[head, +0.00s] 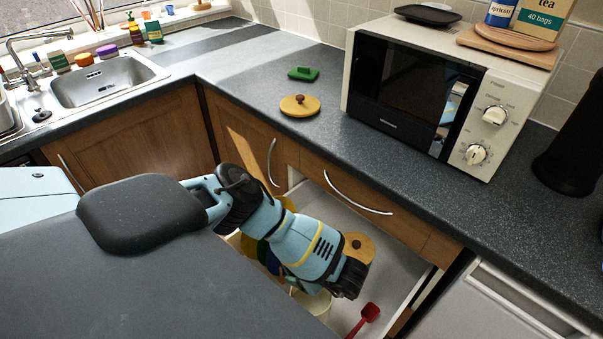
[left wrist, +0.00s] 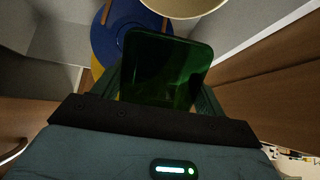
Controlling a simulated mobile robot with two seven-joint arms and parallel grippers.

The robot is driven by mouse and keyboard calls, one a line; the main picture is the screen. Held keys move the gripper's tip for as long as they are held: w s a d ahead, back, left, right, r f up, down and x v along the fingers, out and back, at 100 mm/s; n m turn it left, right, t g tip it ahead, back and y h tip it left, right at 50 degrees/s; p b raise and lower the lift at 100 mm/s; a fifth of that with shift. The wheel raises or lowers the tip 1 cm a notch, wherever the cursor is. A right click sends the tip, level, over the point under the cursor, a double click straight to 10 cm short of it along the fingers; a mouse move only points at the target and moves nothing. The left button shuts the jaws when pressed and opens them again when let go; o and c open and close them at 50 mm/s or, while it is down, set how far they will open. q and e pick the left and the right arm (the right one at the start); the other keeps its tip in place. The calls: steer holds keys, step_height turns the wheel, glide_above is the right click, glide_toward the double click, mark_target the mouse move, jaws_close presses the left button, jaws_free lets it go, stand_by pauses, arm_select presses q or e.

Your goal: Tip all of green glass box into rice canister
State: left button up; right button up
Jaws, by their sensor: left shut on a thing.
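The green glass box (left wrist: 165,70) is dark and see-through. In the left wrist view it is between the fingers of my left gripper (left wrist: 162,92), which is shut on it. What is inside it is too dark to tell. A cream round vessel, probably the rice canister (head: 312,302), stands in the open drawer; my arm and the grey link partly hide it. Its cream rim shows just beyond the box at the top of the left wrist view (left wrist: 192,8). In the head view my forearm hides the box and fingertips. My right gripper is out of view.
The open drawer (head: 400,262) also holds a yellow round lid (head: 358,246), a red scoop (head: 368,313) and a blue round thing (left wrist: 112,35).

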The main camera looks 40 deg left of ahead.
arm_select(q)
steer(key=h, duration=0.1)
steer(key=r+h+p, duration=0.1)
steer(key=shift+w+a+r+h, duration=0.1)
steer(key=shift+a+r+h, duration=0.05)
steer(key=shift+r+h, duration=0.15)
steer(key=shift+r+h+p, duration=0.3)
steer(key=shift+h+p, duration=0.2)
steer(key=shift+h, duration=0.5)
steer(key=shift+r+g+h, duration=0.15)
steer(key=shift+g+h, duration=0.15)
steer(key=shift+h, duration=0.3)
steer(key=shift+r+h, duration=0.15)
steer(key=shift+h, duration=0.55)
steer(key=shift+s+h, duration=0.2)
steer(key=shift+h, duration=0.4)
steer(key=shift+r+h+b, duration=0.3)
steer(key=shift+h+b, duration=0.2)
steer(key=shift+h, duration=0.3)
steer(key=shift+w+r, duration=0.1)
steer(key=shift+r, duration=0.15)
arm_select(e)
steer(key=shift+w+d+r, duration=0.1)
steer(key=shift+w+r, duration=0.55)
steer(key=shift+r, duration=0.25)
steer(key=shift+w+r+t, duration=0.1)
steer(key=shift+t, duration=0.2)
